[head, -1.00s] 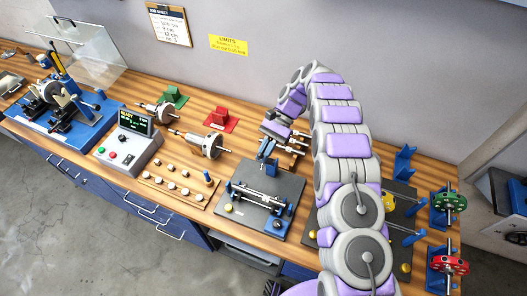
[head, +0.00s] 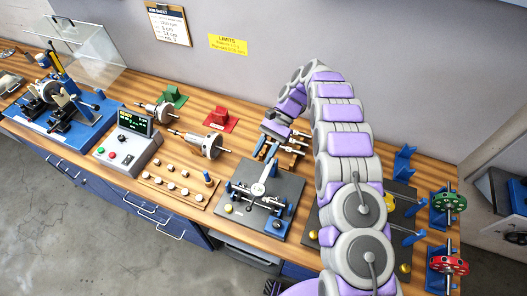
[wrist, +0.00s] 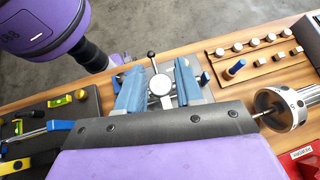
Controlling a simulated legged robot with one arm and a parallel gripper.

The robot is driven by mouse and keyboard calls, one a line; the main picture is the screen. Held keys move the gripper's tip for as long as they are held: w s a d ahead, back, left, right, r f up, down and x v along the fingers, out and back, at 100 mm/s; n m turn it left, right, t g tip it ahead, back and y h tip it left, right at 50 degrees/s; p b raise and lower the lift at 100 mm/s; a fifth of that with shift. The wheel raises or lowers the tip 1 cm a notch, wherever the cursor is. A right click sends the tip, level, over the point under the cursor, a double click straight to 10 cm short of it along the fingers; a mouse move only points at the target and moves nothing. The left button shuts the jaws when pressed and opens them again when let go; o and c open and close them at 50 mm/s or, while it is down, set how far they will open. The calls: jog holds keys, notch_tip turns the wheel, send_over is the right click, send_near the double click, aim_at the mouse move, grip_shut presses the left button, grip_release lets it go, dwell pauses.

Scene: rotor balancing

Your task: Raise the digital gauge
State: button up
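The gauge, a round pale-faced disc (head: 258,188) with a short arm, stands on the dark fixture plate (head: 290,184) in the middle of the bench. In the wrist view its disc (wrist: 160,85) shows between my fingers, with a dark-knobbed rod (wrist: 152,66) beyond it. Its display cannot be read. My gripper (head: 265,155) is at the plate's back edge, just behind the gauge. In the wrist view the gripper (wrist: 158,70) has its two blue fingers spread apart, with nothing clamped between them.
A console with a screen (head: 130,138) and a wooden board of small weights (head: 155,190) lie to the left. A rotor (head: 205,147) and a red block (head: 222,117) lie behind. Green (head: 449,202) and red (head: 450,266) wheels stand at the right.

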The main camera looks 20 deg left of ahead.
jog(key=s+d+r, duration=0.2)
jog(key=s+d, duration=0.2)
jog(key=s, duration=0.2)
jog(key=s+d+r, duration=0.2)
jog(key=s+d, duration=0.2)
jog(key=s, duration=0.3)
jog(key=shift+s+d+r, duration=0.2)
jog(key=shift+s+r, duration=0.05)
dwell(0.4)
dwell(0.5)
